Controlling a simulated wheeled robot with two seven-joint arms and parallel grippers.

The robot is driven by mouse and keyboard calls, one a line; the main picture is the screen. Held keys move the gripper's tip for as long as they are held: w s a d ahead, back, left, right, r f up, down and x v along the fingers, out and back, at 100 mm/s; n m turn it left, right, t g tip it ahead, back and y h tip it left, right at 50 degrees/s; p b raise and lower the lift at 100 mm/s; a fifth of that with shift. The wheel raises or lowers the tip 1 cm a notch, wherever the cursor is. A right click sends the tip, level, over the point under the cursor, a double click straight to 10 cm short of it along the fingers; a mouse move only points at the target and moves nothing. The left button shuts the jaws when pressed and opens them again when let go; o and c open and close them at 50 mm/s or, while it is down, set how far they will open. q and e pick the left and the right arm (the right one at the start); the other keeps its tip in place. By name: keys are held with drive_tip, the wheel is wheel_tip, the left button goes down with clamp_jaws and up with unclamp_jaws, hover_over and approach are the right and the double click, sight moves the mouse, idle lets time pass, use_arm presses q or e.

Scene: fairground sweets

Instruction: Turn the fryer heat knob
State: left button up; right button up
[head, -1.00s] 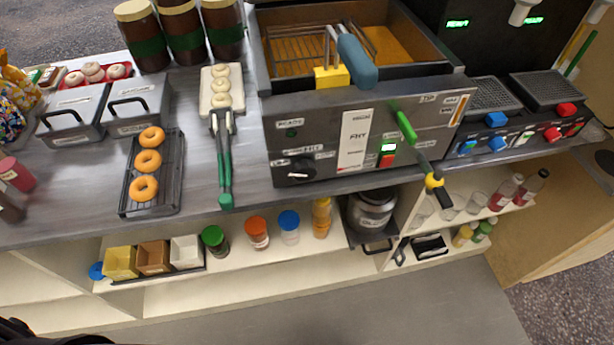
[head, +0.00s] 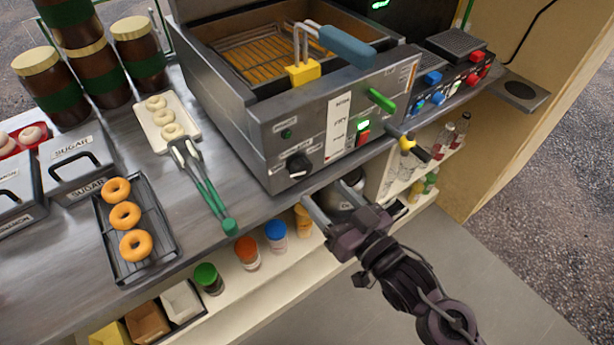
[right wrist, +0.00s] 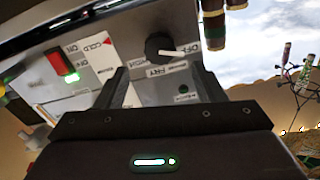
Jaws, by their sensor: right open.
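The fryer (head: 255,110) stands on the counter with its front panel facing me. The heat knob (head: 298,165) is a round black dial with a white pointer line, low at the panel's left end. In the right wrist view the knob (right wrist: 160,46) shows ahead, just beyond the fingertips and roughly between them. My right gripper (head: 328,190) is open and empty, just in front of the counter edge, below and right of the knob. Its two fingers also show in the right wrist view (right wrist: 159,75). The gripper appears apart from the knob. My left gripper is out of view.
A basket with a blue handle (head: 347,46) sits over the fryer. Green (head: 382,100) and yellow-black (head: 408,142) levers stick out at the panel's right. Green-handled tongs (head: 205,190) and a doughnut rack (head: 160,222) lie left. Jars stand on the shelf below.

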sight(305, 173)
drive_tip(key=x, duration=0.5)
drive_tip(key=shift+w+a+p, duration=0.15)
drive_tip(key=shift+w+p, duration=0.15)
drive_tip(key=shift+p, duration=0.1)
drive_tip(key=shift+w+a, duration=0.35)
drive_tip(key=shift+w, duration=0.1)
drive_tip(key=c, duration=1)
